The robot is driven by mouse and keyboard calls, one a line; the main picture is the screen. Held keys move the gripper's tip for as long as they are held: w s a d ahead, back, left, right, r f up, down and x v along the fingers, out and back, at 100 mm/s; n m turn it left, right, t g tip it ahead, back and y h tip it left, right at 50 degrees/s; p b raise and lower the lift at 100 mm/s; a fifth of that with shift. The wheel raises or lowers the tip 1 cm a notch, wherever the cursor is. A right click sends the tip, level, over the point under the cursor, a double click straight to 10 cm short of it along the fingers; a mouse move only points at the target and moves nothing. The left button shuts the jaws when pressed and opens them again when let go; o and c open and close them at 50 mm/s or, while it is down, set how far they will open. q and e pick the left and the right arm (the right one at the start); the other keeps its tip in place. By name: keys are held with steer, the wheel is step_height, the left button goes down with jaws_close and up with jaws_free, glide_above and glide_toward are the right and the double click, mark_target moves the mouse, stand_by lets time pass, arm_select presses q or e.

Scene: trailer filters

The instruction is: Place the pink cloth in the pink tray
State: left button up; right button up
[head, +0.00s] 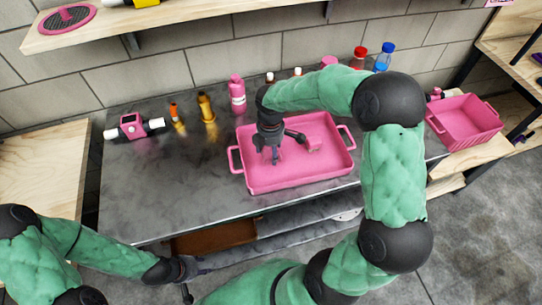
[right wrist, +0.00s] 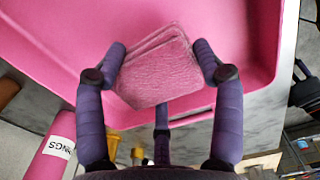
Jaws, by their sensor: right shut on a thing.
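The pink tray (head: 262,178) is a wide, shallow tray with two handles on the dark table; its floor and rim also fill the top of the right wrist view (right wrist: 60,30). My right gripper (head: 285,145) is over the inside of the tray. It is shut on the pink cloth (right wrist: 160,68), a folded, textured pad between its fingers. In the head view the cloth (head: 313,144) shows as a small pink block above the tray floor; whether it touches the floor is unclear. My left gripper (head: 187,277) is low at the table's front, its fingers hard to make out.
A pink bottle (head: 237,95), orange-brown bottles (head: 206,108) and a pink-and-white device (head: 132,126) stand behind and left of the tray. Red-capped (head: 358,56) and blue-capped (head: 384,57) containers stand at the back. A pink basket (head: 465,122) is at right. The table's front left is clear.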

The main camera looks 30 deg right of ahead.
mark_target(271, 155)
steer(key=shift+w+d+f+b, duration=0.15)
steer(key=shift+f+b, duration=0.15)
steer(key=shift+f, duration=0.65)
steer(key=shift+w+d+f+b, duration=0.1)
steer(key=shift+f+b, duration=0.2)
steer(key=shift+f, duration=0.65)
steer(key=shift+f, duration=0.15)
steer(key=o, duration=1)
steer(key=shift+o, duration=0.2)
step_height(271, 155, up, 12)
steer(key=p, duration=0.4)
